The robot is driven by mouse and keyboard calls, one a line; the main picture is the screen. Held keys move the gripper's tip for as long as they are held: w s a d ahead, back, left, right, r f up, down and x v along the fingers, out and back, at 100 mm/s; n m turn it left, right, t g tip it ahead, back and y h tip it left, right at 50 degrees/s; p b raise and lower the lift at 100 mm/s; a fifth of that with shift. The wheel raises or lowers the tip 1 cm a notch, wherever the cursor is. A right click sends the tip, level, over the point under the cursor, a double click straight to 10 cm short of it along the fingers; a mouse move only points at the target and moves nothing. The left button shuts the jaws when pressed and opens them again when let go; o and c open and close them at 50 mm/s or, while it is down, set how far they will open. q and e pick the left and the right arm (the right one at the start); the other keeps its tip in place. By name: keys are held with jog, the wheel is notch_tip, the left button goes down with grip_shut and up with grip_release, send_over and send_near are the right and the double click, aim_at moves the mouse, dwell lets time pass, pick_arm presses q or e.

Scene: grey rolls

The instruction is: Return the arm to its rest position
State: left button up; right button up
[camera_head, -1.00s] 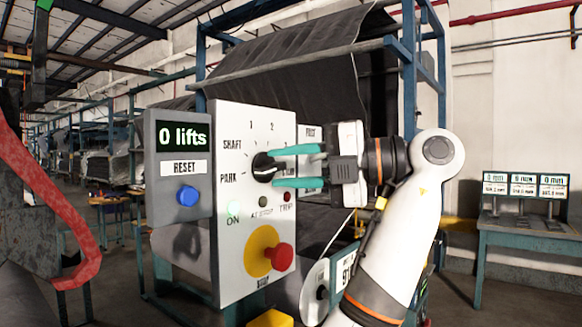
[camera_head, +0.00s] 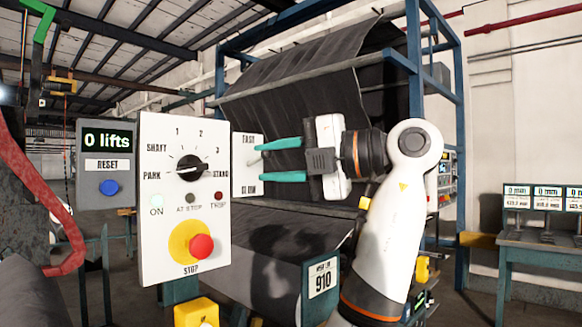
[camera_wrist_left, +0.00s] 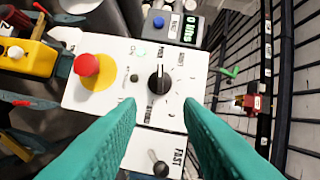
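My left gripper (camera_head: 260,161) is open and empty, with its teal fingers to the right of the dial in the head view. In the left wrist view its fingers (camera_wrist_left: 160,102) are spread, with nothing between them. The black dial (camera_head: 189,168) sits on the white control panel (camera_head: 160,260), apart from the fingers; it also shows in the left wrist view (camera_wrist_left: 157,84). Its handle lies nearly level in the head view; which end is the pointer is unclear. The display (camera_head: 107,139) reads "0 lifts". My right gripper is not in view.
A red stop button (camera_head: 201,247) juts from the panel, with a blue reset button (camera_head: 109,187) left of it. A small lever (camera_wrist_left: 157,158) stands on the side plate (camera_head: 246,179). Blue frame posts (camera_head: 414,75) and dark cloth are behind. A bench (camera_head: 535,244) stands right.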

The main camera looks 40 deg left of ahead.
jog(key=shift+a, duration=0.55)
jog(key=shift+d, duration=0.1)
